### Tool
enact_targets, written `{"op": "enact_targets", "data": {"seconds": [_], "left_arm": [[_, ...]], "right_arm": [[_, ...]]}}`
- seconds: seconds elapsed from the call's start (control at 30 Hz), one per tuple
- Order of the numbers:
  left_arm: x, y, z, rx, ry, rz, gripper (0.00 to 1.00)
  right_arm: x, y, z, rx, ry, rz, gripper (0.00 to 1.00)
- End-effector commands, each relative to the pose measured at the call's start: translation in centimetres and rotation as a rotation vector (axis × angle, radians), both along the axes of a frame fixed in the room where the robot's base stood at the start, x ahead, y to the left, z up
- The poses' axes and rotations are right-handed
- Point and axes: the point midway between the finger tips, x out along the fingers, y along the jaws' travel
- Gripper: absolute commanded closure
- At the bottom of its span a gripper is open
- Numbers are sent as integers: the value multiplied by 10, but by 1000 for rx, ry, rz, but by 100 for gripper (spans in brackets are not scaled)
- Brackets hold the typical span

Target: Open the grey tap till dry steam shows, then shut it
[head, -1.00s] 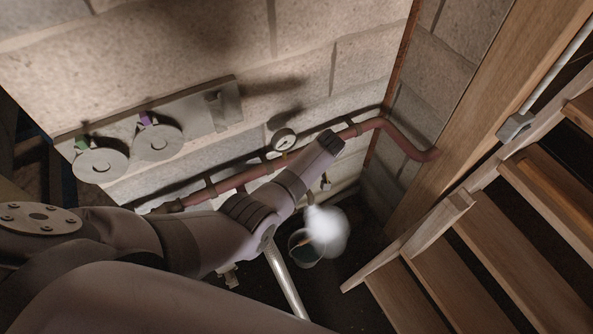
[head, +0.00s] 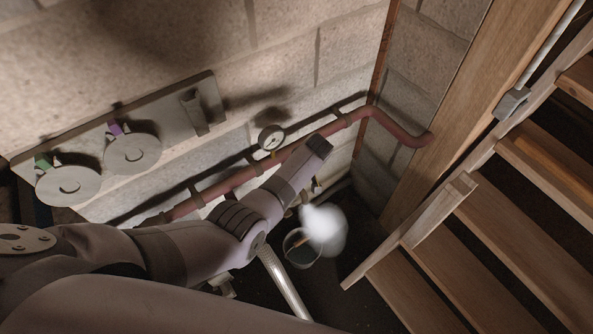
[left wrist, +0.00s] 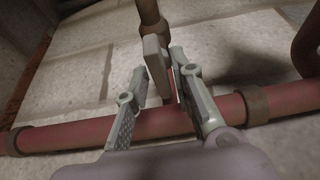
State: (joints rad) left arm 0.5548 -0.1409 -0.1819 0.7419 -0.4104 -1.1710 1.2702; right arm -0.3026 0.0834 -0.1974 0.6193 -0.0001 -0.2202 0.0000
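The grey tap's flat handle (left wrist: 157,66) stands between the two fingers of my left gripper (left wrist: 160,72) in the left wrist view. In the head view my left arm reaches to the pipe (head: 240,180) and hides the fingers and most of the tap. A dense white puff of steam (head: 322,224) hangs below the arm's end, partly over a dark round bucket (head: 301,250). My right gripper is not in view.
A round gauge (head: 271,138) sits on the pipe. A wall plate (head: 175,115) carries discs with green and purple tags. Wooden steps (head: 480,235) fill the right side. A pale rod (head: 285,283) slants below my arm. The block wall is close behind the pipe.

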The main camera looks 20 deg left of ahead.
Motion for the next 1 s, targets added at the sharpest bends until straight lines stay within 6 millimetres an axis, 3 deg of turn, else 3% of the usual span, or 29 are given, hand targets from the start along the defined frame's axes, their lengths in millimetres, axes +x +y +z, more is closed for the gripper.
{"op": "enact_targets", "data": {"seconds": [0.3,0.73,1.0], "left_arm": [[0,0,0,0,0,0,100],[0,1,1,1,-1,-11,100],[-1,2,2,0,0,-119,100]], "right_arm": [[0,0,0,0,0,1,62],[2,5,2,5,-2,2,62],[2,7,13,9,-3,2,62]]}}
